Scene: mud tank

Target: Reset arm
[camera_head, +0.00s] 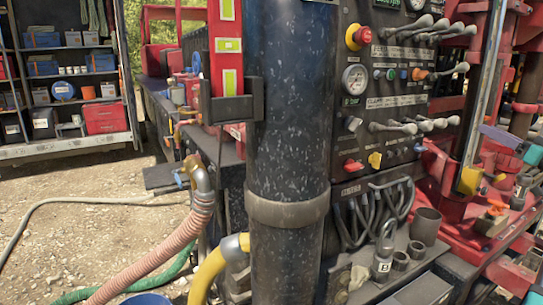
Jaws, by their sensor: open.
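My gripper does not show in the camera_head view, and I see no part of my arm that I can make out for sure. A control panel (400,100) with levers, gauges and knobs stands right of the middle. A red emergency knob (358,37) sits at its upper left. A round gauge (355,78) is below the knob. Several grey levers (407,126) stick out from the panel. A tall dark, scuffed cylinder (288,120) stands in front of the panel's left side and hides what is behind it.
A pink ribbed hose (155,258), a green hose (75,297) and a yellow hose (207,272) run low at the left. Red machinery (500,225) fills the right. A shelf (65,70) with boxes stands back left. Gravel ground (110,215) lies open before it.

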